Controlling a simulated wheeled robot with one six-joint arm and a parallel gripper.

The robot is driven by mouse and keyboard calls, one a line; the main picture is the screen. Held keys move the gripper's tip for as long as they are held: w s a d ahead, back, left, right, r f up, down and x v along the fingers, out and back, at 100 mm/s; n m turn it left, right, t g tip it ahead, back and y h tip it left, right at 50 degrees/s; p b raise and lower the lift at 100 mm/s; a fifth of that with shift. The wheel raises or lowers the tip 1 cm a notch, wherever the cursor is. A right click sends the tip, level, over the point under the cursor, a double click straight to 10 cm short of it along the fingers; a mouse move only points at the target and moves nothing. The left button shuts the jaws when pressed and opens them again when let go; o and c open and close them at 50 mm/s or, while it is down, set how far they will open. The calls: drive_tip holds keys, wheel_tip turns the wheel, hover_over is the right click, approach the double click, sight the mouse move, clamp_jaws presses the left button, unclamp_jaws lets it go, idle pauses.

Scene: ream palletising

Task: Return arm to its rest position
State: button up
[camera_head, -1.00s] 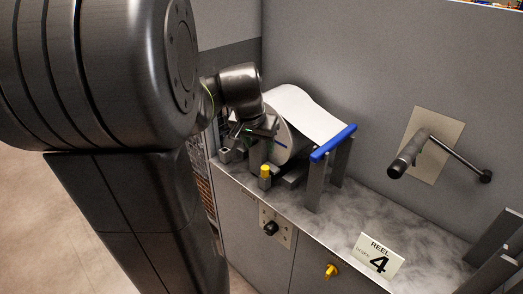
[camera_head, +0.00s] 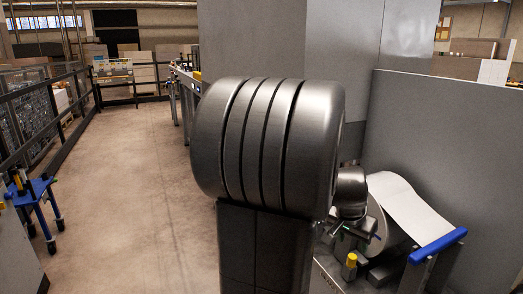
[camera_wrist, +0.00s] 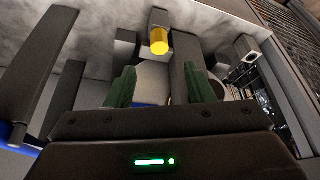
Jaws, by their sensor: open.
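My gripper (camera_head: 352,230) is at the near side of the paper reel (camera_head: 379,228) in the head view, partly hidden by my own arm. In the wrist view my gripper (camera_wrist: 160,87) shows two green-padded fingers standing apart, with no object gripped between them. A pale surface shows beyond the gap. A yellow cap (camera_wrist: 159,41) on a dark post lies just past the fingertips in the wrist view. The same yellow cap (camera_head: 351,260) shows below my gripper in the head view. My arm is bent down towards the reel stand.
A white paper web (camera_head: 407,207) runs from the reel to a blue bar (camera_head: 438,245) on posts. A tall grey panel (camera_head: 445,150) stands behind. Open floor (camera_head: 150,180) lies at left, with a fence (camera_head: 60,120) and a blue wheeled stand (camera_head: 38,190).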

sight(353, 255)
drive_tip(key=b+x, duration=0.1)
drive_tip(key=x, duration=0.6)
drive_tip(key=shift+f, duration=0.2)
drive_tip(key=shift+r+p, duration=0.25)
drive_tip(key=shift+p, duration=0.15)
